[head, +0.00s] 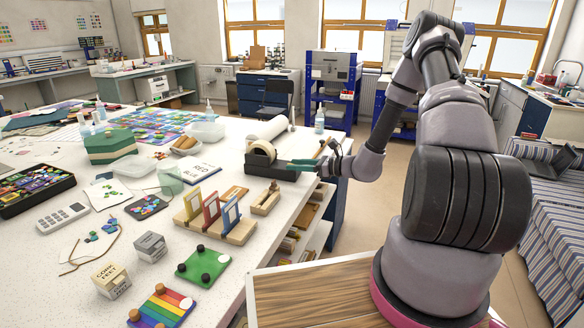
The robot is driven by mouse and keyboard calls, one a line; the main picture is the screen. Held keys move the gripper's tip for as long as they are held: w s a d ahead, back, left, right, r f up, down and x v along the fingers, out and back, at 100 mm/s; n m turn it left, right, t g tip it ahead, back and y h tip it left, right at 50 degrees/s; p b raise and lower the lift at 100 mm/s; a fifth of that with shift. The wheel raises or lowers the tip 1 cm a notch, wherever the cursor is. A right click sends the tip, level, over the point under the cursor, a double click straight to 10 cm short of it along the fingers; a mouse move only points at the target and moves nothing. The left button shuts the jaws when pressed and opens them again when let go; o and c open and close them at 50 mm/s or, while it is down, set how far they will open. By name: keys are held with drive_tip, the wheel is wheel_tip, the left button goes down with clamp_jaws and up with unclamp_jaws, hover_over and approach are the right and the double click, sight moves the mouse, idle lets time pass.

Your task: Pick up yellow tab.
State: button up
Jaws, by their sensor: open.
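A wooden stand (238,232) near the table's right edge holds three upright coloured pieces. The yellow tab (193,206) is the leftmost, beside a red piece (211,211) and a blue-framed piece (231,216). It stands upright and looks like a thin frame. My gripper (301,164) is open, with teal fingers pointing left. It is beyond the stand and to its right, near the tape dispenser, well apart from the yellow tab. The small gap between its fingers is hard to see at this distance.
A black tape dispenser (264,161) is close to my gripper. A green board with knobs (203,265), a rainbow board (162,306), a grey block (150,247) and a labelled box (111,281) lie in front of the stand. A wooden block (265,201) is to its right.

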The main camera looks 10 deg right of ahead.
drive_tip(key=shift+x, duration=1.3)
clamp_jaws()
